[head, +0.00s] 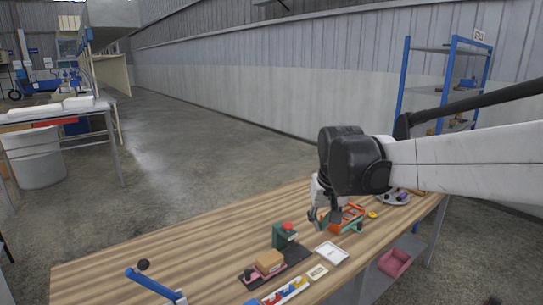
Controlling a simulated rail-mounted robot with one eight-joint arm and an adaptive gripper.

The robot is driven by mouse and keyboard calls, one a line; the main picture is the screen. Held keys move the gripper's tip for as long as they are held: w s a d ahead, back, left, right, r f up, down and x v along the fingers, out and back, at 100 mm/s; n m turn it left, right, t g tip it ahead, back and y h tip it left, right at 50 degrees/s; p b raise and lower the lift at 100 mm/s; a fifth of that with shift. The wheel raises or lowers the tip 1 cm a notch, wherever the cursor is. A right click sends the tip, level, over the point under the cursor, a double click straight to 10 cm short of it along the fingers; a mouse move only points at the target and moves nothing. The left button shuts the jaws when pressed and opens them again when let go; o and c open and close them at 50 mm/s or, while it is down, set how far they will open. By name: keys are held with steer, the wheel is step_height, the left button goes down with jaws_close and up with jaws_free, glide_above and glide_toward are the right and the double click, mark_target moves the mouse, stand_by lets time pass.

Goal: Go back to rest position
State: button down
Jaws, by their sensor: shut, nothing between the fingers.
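My gripper (323,216) hangs at the end of my white and black arm, pointing down over the right part of the wooden table (170,242). Its fingers look shut with nothing visible between them. It is beside an orange and green frame-like object (346,216); whether it touches that object I cannot tell.
A blue shelf rack (403,80) stands behind.

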steer(key=s+d+f+t, duration=0.1)
steer(key=s+d, duration=0.3)
steer(key=s, duration=0.8)
steer(key=s+d+f+t, duration=0.2)
steer(key=s+d, duration=0.1)
steer(key=s, duration=0.8)
steer(key=shift+s+d+f+m+t, duration=0.2)
steer(key=shift+s+d+m+t, duration=0.15)
steer(key=shift+s+m+t, duration=0.05)
